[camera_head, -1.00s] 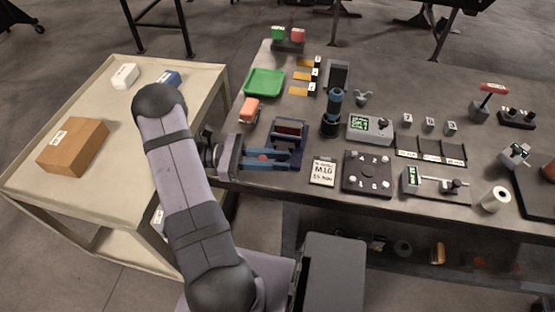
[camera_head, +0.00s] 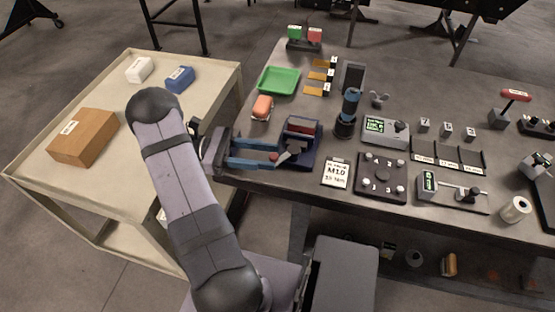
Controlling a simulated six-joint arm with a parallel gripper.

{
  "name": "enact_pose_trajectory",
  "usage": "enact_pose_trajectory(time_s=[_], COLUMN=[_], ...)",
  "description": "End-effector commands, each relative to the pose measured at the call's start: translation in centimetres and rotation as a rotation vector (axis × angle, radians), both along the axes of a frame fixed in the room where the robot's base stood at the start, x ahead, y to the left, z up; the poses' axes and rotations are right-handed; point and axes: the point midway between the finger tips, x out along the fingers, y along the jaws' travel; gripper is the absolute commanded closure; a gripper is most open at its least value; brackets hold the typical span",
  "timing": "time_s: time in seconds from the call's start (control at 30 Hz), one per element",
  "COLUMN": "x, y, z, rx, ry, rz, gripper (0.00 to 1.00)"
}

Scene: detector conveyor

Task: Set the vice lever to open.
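A blue vice (camera_head: 309,150) with a dark red part on top (camera_head: 300,125) sits at the left front of the grey bench. A small red knob (camera_head: 281,157), apparently the end of the vice lever, shows at its left front side. My gripper (camera_head: 277,156) reaches in from the left with two long blue fingers. The fingers are apart, one behind and one in front, with the knob near their tips. Whether a finger touches the knob is not clear. The lever's shaft and any open or closed marking are too small or hidden to read.
A green tray (camera_head: 279,80) and an orange block (camera_head: 262,107) lie behind the vice. A dark cylindrical device (camera_head: 346,115) stands to its right, with a label card (camera_head: 337,173) in front of it. A beige cart (camera_head: 60,190) with a brown box (camera_head: 83,138) stands left.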

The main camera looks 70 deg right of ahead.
Motion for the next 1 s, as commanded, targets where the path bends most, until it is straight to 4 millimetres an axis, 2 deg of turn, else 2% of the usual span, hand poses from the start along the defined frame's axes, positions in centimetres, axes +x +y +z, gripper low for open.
enact_pose_trajectory(time_s=[0.13, 0.4, 0.47, 0.57, 0.67, 0.83, 1.0], x=[0.9, 1.0, 1.0, 1.4, 2.5, 6.0, 9.0], y=[0.1, 0.1, 0.2, 0.2, 0.5, 1.4, 4.2], z=[0.0, 0.1, 0.1, 0.1, 0.4, 1.4, 2.6], rx=[0.000, 0.000, 0.000, 0.000, -0.001, -0.009, 0.025], ry=[0.001, 0.000, 0.000, 0.001, -0.001, -0.009, 0.022], rz=[0.000, 0.000, 0.000, 0.010, 0.041, 0.144, 0.269], gripper=[0.62, 0.62, 0.74, 0.98, 1.00, 1.00, 1.00])
